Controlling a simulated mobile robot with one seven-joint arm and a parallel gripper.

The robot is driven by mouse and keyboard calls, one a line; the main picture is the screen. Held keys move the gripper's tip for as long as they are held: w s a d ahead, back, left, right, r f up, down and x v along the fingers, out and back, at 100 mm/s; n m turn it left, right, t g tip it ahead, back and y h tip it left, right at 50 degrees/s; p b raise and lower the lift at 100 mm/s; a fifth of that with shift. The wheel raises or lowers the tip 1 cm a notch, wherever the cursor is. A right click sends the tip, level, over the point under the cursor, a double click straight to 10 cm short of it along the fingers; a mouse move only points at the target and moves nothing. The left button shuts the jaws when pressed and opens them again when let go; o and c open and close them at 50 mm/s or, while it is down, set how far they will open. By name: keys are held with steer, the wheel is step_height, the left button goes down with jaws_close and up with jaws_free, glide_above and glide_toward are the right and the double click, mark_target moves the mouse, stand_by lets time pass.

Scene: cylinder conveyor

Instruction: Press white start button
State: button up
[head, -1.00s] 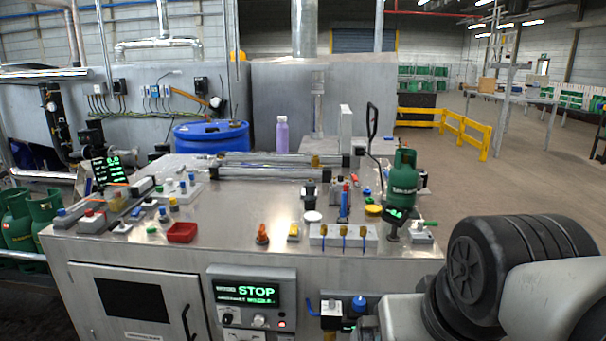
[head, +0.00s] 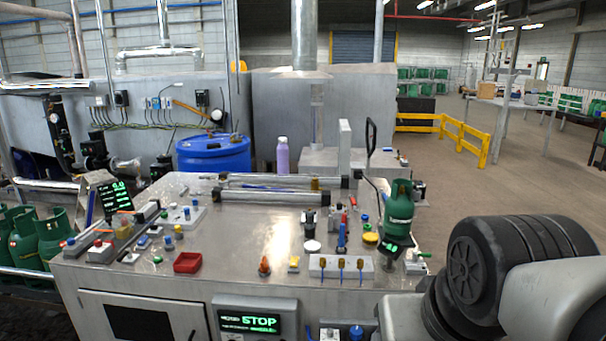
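The control box (head: 290,305) on the front of the metal bench carries a green-lit display (head: 250,322) that reads STOP. The part of the box below the display is cut off by the lower edge of the picture. A white round cap (head: 312,245) sits on the bench top near the middle. I cannot tell which white part is the start button.
The metal bench (head: 225,245) holds a red tray (head: 187,262), a green gas cylinder (head: 398,212) at its right and several small coloured parts. A blue barrel (head: 213,155) stands behind. Yellow rails (head: 463,132) stand at the back right, with open floor around them.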

jaws_close()
stand_by(1.3)
